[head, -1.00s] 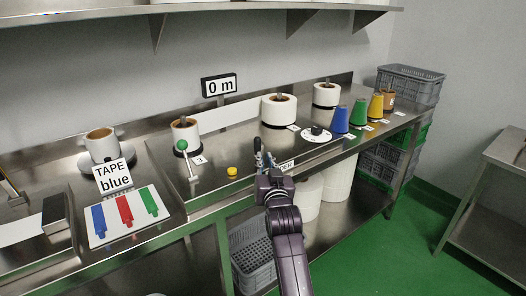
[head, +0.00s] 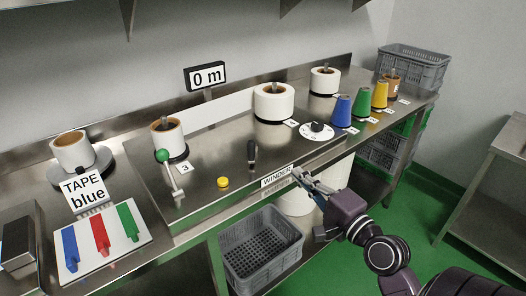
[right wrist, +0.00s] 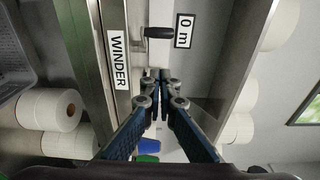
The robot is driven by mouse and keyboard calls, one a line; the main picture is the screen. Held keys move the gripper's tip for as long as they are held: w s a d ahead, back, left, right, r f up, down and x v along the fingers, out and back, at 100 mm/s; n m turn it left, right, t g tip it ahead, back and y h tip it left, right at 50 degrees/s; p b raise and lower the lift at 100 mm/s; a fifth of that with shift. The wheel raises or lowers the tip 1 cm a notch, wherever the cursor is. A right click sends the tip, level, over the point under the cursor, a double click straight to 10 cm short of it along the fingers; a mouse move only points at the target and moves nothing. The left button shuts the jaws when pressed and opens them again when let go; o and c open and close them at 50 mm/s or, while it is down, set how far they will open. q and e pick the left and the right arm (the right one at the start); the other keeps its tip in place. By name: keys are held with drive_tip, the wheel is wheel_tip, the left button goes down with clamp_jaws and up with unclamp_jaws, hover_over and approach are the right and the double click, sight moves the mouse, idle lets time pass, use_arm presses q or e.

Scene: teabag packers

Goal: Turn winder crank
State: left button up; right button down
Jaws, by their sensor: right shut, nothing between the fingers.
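The winder crank (head: 252,152) shows as a small dark upright handle on the steel counter, behind the WINDER label (head: 277,176). In the right wrist view its black handle (right wrist: 158,32) lies above my fingertips, on a thin metal arm. My right gripper (head: 298,173) is to the right of the crank, at the counter's front edge, apart from it. In the right wrist view the fingers (right wrist: 162,76) are together with nothing between them. The display (head: 206,76) reads 0 m. My left gripper is not in view.
A green-knobbed lever (head: 162,157) and a yellow button (head: 223,182) are left of the crank. A dial (head: 317,131), a white roll (head: 273,103) and coloured cones stand to the right. A grey crate (head: 262,248) sits below. The counter around the crank is clear.

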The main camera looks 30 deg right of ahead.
drive_tip(key=w, duration=0.1)
drive_tip(key=p, duration=0.2)
approach(252, 144)
drive_tip(key=w+d+f, duration=0.2)
drive_tip(key=w+d, duration=0.2)
drive_tip(key=d, duration=0.1)
drive_tip(key=shift+w+a+f+p, duration=0.2)
drive_tip(key=shift+w+a+p, duration=0.4)
drive_tip(key=shift+w+a, duration=0.7)
drive_tip(key=shift+a, duration=0.15)
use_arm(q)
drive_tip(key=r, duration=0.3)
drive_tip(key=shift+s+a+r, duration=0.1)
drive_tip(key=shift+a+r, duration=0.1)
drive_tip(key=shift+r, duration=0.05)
use_arm(e)
drive_tip(key=shift+f, duration=0.1)
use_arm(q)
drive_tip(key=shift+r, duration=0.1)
use_arm(e)
drive_tip(key=shift+w, duration=0.1)
